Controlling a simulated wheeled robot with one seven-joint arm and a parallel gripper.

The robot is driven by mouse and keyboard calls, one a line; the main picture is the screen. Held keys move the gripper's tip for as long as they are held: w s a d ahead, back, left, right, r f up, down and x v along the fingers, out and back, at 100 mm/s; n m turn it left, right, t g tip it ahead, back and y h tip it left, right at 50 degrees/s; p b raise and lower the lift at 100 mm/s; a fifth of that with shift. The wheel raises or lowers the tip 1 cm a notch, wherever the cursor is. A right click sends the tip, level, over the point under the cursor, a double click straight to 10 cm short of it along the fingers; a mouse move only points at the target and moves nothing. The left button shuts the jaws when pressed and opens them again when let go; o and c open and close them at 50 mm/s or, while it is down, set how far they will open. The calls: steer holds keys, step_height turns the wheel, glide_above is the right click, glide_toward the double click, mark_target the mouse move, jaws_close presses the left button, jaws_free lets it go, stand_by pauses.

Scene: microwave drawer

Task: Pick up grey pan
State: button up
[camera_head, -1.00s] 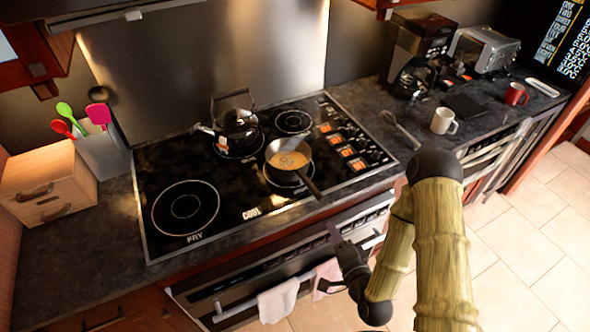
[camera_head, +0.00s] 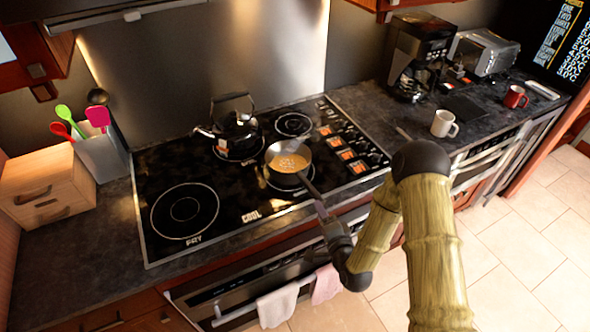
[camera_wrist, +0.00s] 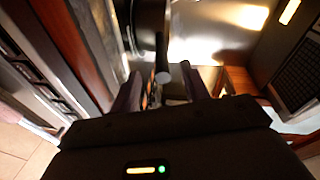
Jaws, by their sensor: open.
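The grey pan (camera_head: 269,168) sits on a burner of the black cooktop, with orange contents inside. Its dark handle (camera_head: 307,184) points toward the front edge of the cooktop. My gripper (camera_head: 321,210) is at the handle's end, in front of the counter edge. In the wrist view, the two fingers of my gripper (camera_wrist: 161,84) are apart. The pan handle's rounded end (camera_wrist: 162,76) shows between them, and the dark pan (camera_wrist: 149,22) lies beyond. I cannot tell whether either finger touches the handle.
A black kettle (camera_head: 238,130) stands behind and left of the pan. The cooktop (camera_head: 226,216) is clear at front left. A white mug (camera_head: 444,123), red mug (camera_head: 514,97) and coffee maker (camera_head: 418,55) stand right. Towels (camera_head: 278,304) hang on the oven front below my gripper.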

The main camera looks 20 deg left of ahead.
mark_target(317, 196)
steer(key=shift+p+x, duration=0.35)
steer(key=shift+x, duration=1.05)
steer(key=shift+w+a+r+p, duration=0.15)
steer(key=shift+w+a+p, duration=0.05)
steer(key=shift+w+p, duration=0.35)
steer(key=w+p, duration=0.1)
steer(key=w+a+p, duration=0.1)
steer(key=shift+w+a, duration=0.2)
steer(key=shift+w, duration=0.1)
steer(key=shift+w+a+f, duration=0.4)
steer(key=shift+w+a, duration=0.05)
jaws_close()
steer(key=shift+r, duration=0.1)
